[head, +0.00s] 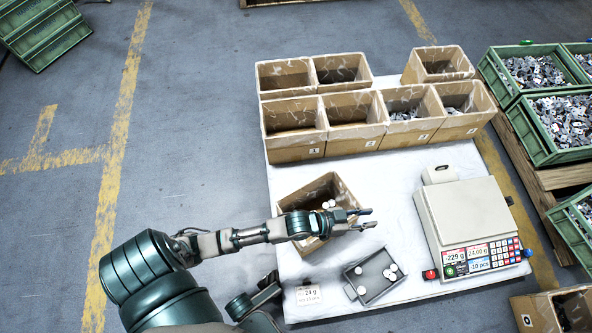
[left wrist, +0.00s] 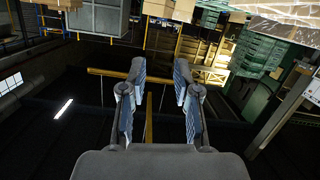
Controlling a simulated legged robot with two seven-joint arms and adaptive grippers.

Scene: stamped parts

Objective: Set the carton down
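An open brown carton (head: 320,189) stands turned at an angle on the white table (head: 410,185), at its left middle in the head view. A few white round pieces show inside it. My left arm crosses over the carton and hides part of it. My left gripper (head: 368,218) is by the carton's right side, its fingers apart with nothing between them. The left wrist view also shows the left gripper (left wrist: 160,95) open and empty; the carton does not show there. Whether the gripper touches the carton I cannot tell. My right gripper is not in view.
Several numbered cartons (head: 297,148) stand in rows at the back. A scale (head: 467,212) stands at the right. A grey tray (head: 360,291) with white pieces and a label card (head: 308,295) lie in front. Green crates of metal parts (head: 550,160) are beyond the right edge.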

